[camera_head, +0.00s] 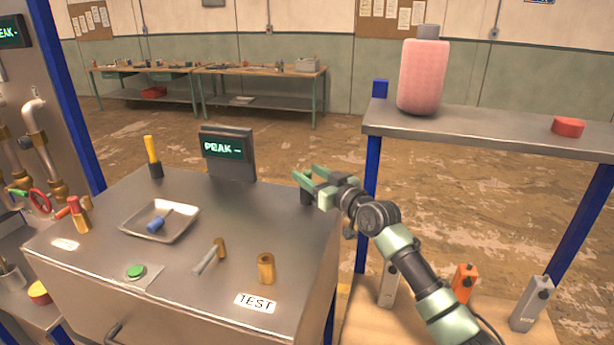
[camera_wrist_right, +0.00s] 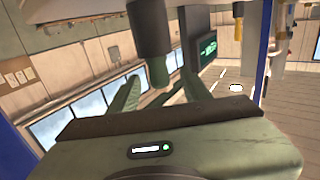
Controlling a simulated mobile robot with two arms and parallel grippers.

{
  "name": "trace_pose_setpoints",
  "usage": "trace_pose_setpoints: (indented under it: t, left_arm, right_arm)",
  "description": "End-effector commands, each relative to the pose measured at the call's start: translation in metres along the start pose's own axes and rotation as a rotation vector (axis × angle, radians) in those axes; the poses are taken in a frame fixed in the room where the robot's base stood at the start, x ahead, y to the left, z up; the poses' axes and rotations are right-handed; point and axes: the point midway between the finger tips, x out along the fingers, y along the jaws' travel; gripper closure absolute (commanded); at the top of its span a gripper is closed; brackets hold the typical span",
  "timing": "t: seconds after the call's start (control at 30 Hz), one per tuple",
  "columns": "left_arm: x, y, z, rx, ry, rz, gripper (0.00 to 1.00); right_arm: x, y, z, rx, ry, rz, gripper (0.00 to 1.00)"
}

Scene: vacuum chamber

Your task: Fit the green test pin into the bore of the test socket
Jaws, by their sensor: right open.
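In the right wrist view, which looks upside down, the green test pin (camera_wrist_right: 158,73) stands in a dark holder (camera_wrist_right: 151,30). My right gripper (camera_wrist_right: 157,92) is open, with a finger on either side of the pin's green end. I cannot tell whether they touch it. In the head view my right gripper (camera_head: 309,177) is at the bench's back right corner, above the dark holder (camera_head: 306,196); the pin is hard to tell from the green fingers there. The test socket, a brass cylinder (camera_head: 266,269), stands upright by the TEST label. My left gripper is not in view.
The bench (camera_head: 215,285) also carries a yellow-handled pin (camera_head: 152,150) in a dark holder, a tray (camera_head: 186,226) with a blue-handled tool, a brass-ended grey piece (camera_head: 209,258), a green button (camera_head: 136,271) and a PEAK display (camera_head: 229,152). A shelf (camera_head: 480,133) stands right.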

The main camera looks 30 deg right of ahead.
Motion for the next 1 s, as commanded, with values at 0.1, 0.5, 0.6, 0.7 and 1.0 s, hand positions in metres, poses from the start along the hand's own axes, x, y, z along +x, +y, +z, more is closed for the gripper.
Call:
trace_pose_setpoints:
  t: [0.1,0.5,0.6,0.7,1.0]
  left_arm:
    - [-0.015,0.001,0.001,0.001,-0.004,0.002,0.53]
    - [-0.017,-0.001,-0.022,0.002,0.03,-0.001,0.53]
    - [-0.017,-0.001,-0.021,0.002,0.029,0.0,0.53]
    - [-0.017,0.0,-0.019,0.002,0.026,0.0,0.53]
    - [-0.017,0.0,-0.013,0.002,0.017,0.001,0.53]
  right_arm:
    - [0.018,0.001,-0.005,0.004,0.0,0.0,0.52]
    - [0.038,0.001,0.0,0.0,0.0,-0.001,0.52]
    - [0.038,0.001,0.0,0.0,0.0,-0.001,0.66]
    - [0.038,0.001,0.0,0.0,0.0,-0.001,0.94]
    - [0.037,0.001,-0.001,0.0,0.0,-0.001,1.0]
